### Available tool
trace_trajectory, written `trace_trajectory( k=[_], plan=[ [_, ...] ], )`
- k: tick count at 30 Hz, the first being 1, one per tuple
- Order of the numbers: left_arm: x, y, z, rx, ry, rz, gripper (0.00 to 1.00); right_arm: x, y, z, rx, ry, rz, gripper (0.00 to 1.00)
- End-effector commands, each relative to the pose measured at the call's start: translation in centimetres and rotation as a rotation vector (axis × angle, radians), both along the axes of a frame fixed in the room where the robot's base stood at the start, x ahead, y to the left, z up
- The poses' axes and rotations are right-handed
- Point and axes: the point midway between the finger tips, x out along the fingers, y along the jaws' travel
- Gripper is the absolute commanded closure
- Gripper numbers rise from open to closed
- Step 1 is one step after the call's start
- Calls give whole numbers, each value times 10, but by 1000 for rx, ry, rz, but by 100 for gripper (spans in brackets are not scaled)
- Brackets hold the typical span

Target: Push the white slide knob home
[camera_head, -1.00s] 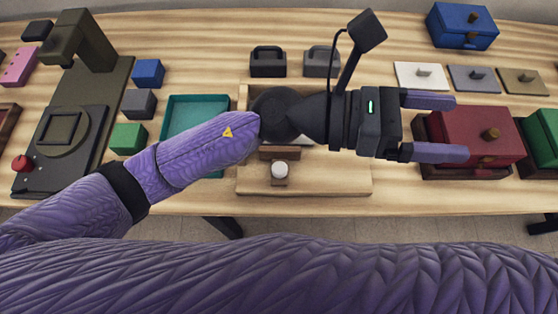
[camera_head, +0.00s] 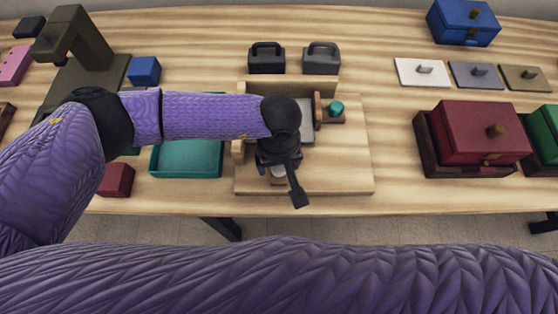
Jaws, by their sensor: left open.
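The white slide knob (camera_head: 278,171) is at the front of a wooden fixture (camera_head: 345,180) in the middle of the table. Only a small pale part of it shows below my left gripper. My left gripper (camera_head: 279,158) is over the front of the fixture, seen from above and behind, and is open. Its fingers are mostly hidden by its own body, so I cannot tell whether they touch the knob. My right gripper is not in view.
A teal knob (camera_head: 336,108) sits at the fixture's right side. A teal tray (camera_head: 187,158) stands to the left, partly under my left arm. A dark red box (camera_head: 478,133) stands to the right. Two dark handled blocks (camera_head: 266,58) (camera_head: 322,58) stand behind the fixture.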

Motion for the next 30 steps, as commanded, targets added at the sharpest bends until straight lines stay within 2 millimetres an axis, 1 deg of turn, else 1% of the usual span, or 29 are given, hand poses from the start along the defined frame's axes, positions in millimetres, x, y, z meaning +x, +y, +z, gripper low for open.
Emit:
trace_trajectory(
  k=[4, 5, 6, 8, 9, 11, 12, 14, 15, 16, 17, 26, 28, 30],
  plan=[
    [0, 0, 1, -1, 0, 0, 16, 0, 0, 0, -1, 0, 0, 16],
    [0, 0, 1, -1, 0, 0, 20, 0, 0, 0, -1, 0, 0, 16],
    [0, 0, 1, -1, 0, 0, 28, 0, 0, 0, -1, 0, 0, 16],
    [0, 0, 1, -1, 1, 0, 41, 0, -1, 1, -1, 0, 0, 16],
    [0, 0, 1, -1, 1, 0, 50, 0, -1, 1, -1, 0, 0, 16],
    [0, 0, 1, -1, 1, 0, 62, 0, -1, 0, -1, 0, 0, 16],
    [0, 0, 1, -1, 1, 0, 71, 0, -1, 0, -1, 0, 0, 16],
    [0, 0, 1, -1, 1, 0, 84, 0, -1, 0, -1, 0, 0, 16],
    [0, 0, 1, -1, 1, 0, 92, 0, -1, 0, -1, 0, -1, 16],
    [0, 0, 1, -1, 1, 0, 98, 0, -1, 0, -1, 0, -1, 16],
    [0, 0, 1, -1, 1, 0, 100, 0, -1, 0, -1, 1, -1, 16],
    [1, 0, 1, -1, 1, 1, 100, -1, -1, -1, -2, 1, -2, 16],
    [8, 0, -3, 0, -2, 2, 100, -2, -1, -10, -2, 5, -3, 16],
    [20, 0, -6, 2, -4, 3, 100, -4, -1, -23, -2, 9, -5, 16]
  ],
)
